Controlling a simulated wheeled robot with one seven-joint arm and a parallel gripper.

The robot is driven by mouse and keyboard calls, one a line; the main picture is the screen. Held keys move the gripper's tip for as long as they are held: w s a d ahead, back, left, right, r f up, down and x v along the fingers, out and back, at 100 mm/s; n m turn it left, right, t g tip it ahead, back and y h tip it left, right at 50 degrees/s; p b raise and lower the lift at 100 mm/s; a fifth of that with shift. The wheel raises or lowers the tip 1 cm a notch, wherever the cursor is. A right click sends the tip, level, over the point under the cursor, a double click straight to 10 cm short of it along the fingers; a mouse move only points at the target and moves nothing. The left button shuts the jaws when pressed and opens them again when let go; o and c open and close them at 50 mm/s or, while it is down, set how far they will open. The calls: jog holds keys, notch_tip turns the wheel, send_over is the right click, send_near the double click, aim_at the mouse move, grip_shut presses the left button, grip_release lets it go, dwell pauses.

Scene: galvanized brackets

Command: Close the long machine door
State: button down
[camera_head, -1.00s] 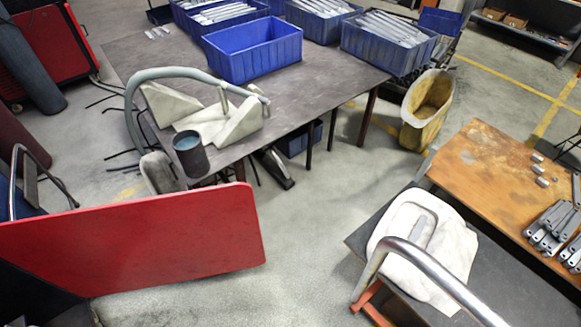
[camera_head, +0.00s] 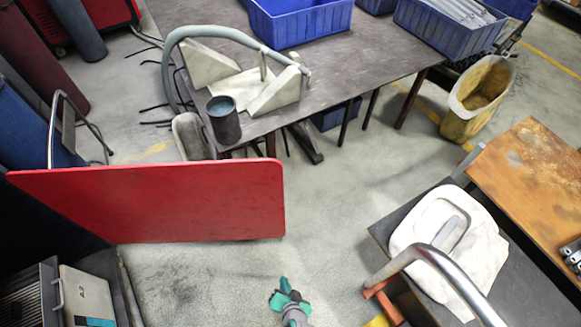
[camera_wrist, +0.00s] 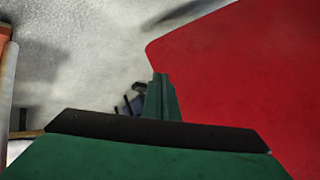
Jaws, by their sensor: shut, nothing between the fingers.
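The long machine door is a flat red panel (camera_head: 150,203) with rounded corners. It stands out from the left into the middle of the head view, and its free end is at the right. In the wrist view the red panel (camera_wrist: 240,80) fills the right side. My gripper (camera_head: 287,290) is green and grey, at the bottom of the head view, below the door's free end. In the wrist view its fingers (camera_wrist: 161,95) are together and empty, beside the door's edge in the picture. I cannot tell whether they touch it.
A dark table (camera_head: 350,62) with blue bins (camera_head: 300,20) and a grey hose stands behind the door. At the right are a dark bench with a white seat-like piece (camera_head: 440,235), a curved metal bar and a rusty table (camera_head: 525,185). Grey floor (camera_head: 330,190) between is clear.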

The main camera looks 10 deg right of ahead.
jog(key=w+f+m+g+y, duration=0.25)
jog(key=w+f, duration=0.25)
jog(key=w, duration=0.6)
jog(key=w+d+r+y, duration=0.3)
jog(key=w+r+y, duration=0.2)
jog(key=w, duration=0.5)
jog(key=w+d+r+n+y, duration=0.2)
jog(key=w+d+r+y, duration=0.15)
jog(key=r, duration=0.55)
jog(key=w+d+r+n+y, duration=0.1)
jog(key=w+d+r+y, duration=0.15)
jog(key=d+r, duration=0.45)
jog(key=w+d+r+n+y, duration=0.2)
jog(key=w+r, duration=0.2)
jog(key=r, duration=0.7)
jog(key=a, duration=0.9)
jog(key=shift+a+r+t, duration=0.15)
jog(key=shift+t, duration=0.2)
jog(key=shift+w, duration=0.1)
jog(key=shift+a, duration=0.1)
